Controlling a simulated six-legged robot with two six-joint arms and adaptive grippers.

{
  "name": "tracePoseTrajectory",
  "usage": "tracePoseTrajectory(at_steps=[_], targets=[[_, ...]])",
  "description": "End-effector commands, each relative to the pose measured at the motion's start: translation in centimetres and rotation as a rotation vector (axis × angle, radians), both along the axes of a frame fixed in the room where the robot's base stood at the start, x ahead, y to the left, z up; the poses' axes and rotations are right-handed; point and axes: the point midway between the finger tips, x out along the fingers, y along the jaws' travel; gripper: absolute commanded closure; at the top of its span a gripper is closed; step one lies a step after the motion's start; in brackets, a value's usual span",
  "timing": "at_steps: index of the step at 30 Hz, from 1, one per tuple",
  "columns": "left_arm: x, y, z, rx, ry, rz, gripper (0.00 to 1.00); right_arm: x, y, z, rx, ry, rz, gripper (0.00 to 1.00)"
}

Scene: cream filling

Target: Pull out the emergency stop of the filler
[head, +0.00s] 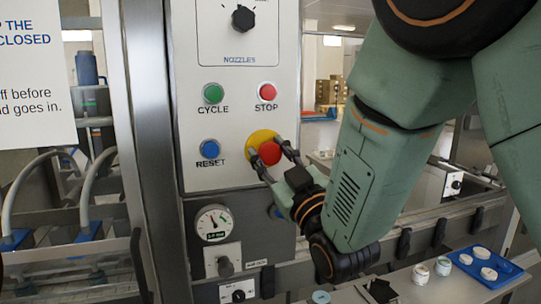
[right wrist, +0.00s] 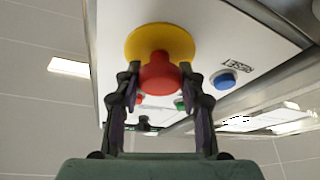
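The emergency stop is a red mushroom button (head: 270,152) on a round yellow plate (head: 260,138), at the lower right of the filler's white control panel (head: 238,102). My right gripper (head: 268,150) reaches it from the lower right, with one finger on each side of the red head. In the right wrist view both fingertips lie against the sides of the red button (right wrist: 158,76), in front of the yellow plate (right wrist: 135,42). The fingers look shut on it. How far the button stands out is hard to tell. My left gripper is not in view.
The panel also bears a green CYCLE button (head: 213,94), a red STOP button (head: 267,91), a blue RESET button (head: 209,149) and a black NOZZLES knob (head: 243,18). A gauge (head: 212,222) sits below. A blue tray (head: 511,272) with white jars lies at lower right.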

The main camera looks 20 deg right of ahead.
Motion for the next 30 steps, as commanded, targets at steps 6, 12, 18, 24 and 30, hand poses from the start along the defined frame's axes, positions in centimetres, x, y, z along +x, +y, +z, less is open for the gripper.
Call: tracePoseTrajectory(at_steps=[6, 12, 18, 24, 30], targets=[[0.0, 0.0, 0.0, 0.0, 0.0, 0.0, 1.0, 0.1, 0.0, 0.0, 0.0, 0.001, 0.001, 0.42], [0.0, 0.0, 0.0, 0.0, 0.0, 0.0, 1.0, 0.1, 0.0, -0.1, 0.0, 0.002, 0.0, 0.36], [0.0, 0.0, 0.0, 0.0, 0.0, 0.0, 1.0, -0.2, -0.1, -0.2, -0.001, 0.003, 0.0, 0.36], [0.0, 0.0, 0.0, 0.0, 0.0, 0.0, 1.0, -2.7, -0.6, -1.2, 0.0, 0.006, -0.001, 0.36], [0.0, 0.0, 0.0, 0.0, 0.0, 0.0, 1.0, -5.4, -1.1, -2.4, 0.0, 0.006, -0.001, 0.36]])
